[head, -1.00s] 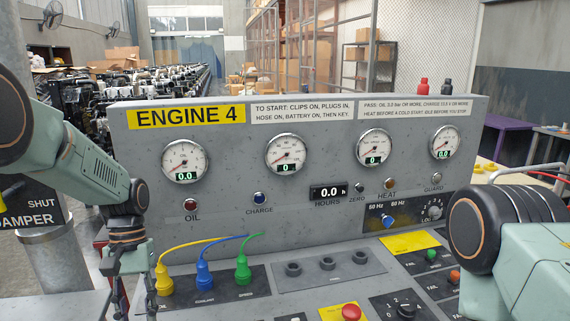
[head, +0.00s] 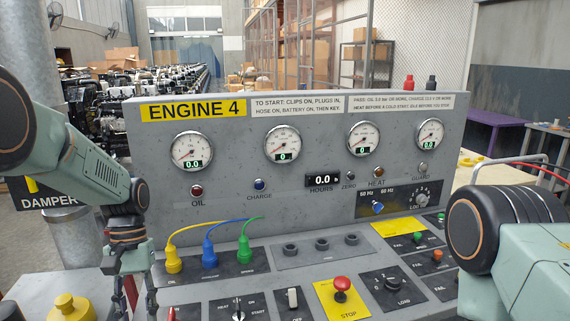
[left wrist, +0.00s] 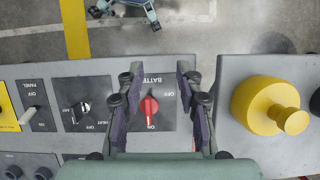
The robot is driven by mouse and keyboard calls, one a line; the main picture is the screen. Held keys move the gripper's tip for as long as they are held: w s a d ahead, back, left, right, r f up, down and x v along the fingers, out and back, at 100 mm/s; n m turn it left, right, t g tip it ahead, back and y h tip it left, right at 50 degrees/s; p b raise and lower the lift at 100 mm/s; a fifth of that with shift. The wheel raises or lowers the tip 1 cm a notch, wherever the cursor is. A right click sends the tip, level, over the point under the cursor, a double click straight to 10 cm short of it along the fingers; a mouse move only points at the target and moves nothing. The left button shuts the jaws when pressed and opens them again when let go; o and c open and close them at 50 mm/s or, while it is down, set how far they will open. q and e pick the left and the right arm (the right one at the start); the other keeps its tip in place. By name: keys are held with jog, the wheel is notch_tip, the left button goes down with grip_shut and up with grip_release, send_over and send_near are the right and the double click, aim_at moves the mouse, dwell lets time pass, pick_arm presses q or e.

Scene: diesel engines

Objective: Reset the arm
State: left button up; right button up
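My left gripper (head: 136,308) hangs fingers-down at the front left of the console in the head view. In the left wrist view it (left wrist: 158,92) is open, with nothing held. The red battery switch (left wrist: 149,106) shows between its fingers, on the panel beyond them; I cannot tell the gap. My right arm comes in at the right edge of the head view, folded near the camera; its gripper is out of view. The grey Engine 4 console (head: 300,185) stands in front, with its gauges reading zero.
Yellow, blue and green plugs (head: 210,256) with cables sit behind my left gripper. A red stop button (head: 342,285) and a load knob (head: 391,284) are on the console front. Engines line the left background.

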pick_arm(q)
jog(key=s+d+f+b, duration=0.1)
jog(key=s+f+b, duration=0.25)
jog(key=f, duration=0.45)
jog(key=s+d+f+m+t+b, duration=0.15)
jog(key=s+f, duration=0.25)
jog(key=f, duration=0.5)
jog(key=s+d+f+n+b, duration=0.1)
jog(key=s+f+b, duration=0.2)
jog(key=f, duration=0.5)
jog(key=s+f+m+t+b, duration=0.1)
jog(key=s+f+b, duration=0.3)
jog(key=s, duration=0.6)
jog(key=s+d+f+t+y+b, duration=0.1)
jog(key=s+f+b, duration=0.3)
jog(key=s+f, duration=0.4)
jog(key=shift+s+d+f+m+t+b, duration=0.15)
jog(key=shift+s+f+m+t+b, duration=0.25)
jog(key=shift+s, duration=0.7)
pick_arm(e)
notch_tip(320, 180, down, 17)
jog(key=shift+s+r, duration=0.2)
pick_arm(q)
jog(key=shift+r, duration=0.1)
pick_arm(e)
jog(key=shift+w, duration=0.1)
